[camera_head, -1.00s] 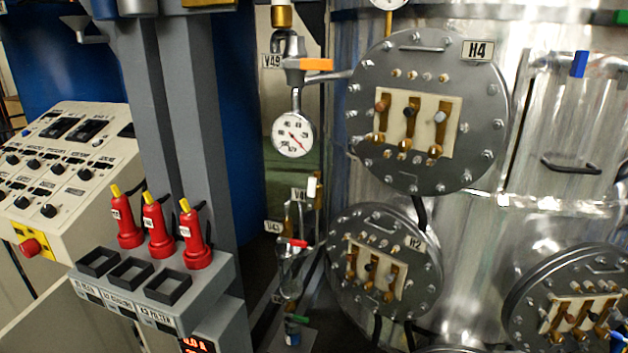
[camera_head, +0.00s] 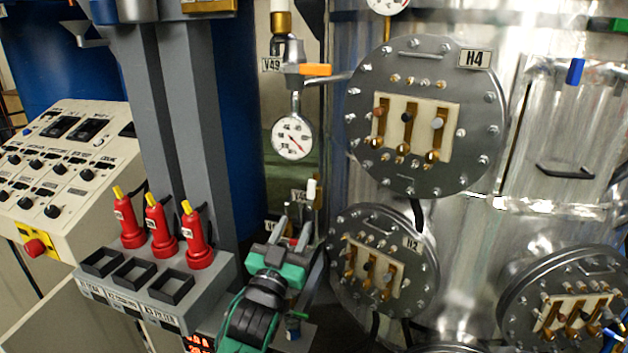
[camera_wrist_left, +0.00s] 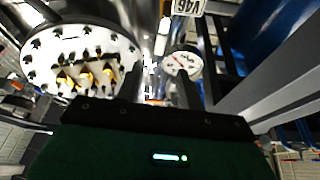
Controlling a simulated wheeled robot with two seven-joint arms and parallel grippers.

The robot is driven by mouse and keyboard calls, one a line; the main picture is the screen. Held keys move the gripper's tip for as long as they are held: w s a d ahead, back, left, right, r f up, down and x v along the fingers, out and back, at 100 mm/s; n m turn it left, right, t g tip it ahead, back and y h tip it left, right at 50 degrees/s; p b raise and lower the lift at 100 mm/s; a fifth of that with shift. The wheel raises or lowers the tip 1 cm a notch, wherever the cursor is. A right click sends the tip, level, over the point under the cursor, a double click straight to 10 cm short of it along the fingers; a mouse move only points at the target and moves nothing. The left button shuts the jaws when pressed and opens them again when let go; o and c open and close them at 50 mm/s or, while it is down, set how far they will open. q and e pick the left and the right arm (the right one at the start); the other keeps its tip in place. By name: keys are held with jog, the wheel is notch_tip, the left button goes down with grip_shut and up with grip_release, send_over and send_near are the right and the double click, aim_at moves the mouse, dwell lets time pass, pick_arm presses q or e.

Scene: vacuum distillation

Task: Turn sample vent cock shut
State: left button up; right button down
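My left gripper (camera_head: 292,228) comes up from the bottom of the head view, its two fingers apart, pointing at the small sampling glassware left of flange H2. The gripper covers most of that glassware and the red cock handle there. A white-handled cock (camera_head: 311,190) stands upright just above the fingers. I cannot tell by label which cock is the sample vent. In the left wrist view, the fingers (camera_wrist_left: 160,92) stand apart, with a small orange-red patch (camera_wrist_left: 155,102) between them. My right gripper is not seen.
Above are a gauge (camera_head: 292,138) and the orange handle (camera_head: 316,70) of valve V49. Flanges H4 (camera_head: 478,140) and H2 (camera_head: 428,270) stand close on the right. A grey holder (camera_head: 150,290) with red plugs (camera_head: 160,238) is close on the left.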

aim_at(311, 190)
pick_arm(q)
jog(key=p+x, duration=0.5)
jog(key=x, duration=0.7)
jog(key=shift+w+r, duration=0.1)
jog(key=shift+r, duration=0.1)
jog(key=shift+w+d+r, duration=0.15)
jog(key=shift+w+d, duration=0.15)
jog(key=shift+w, duration=0.3)
grip_shut()
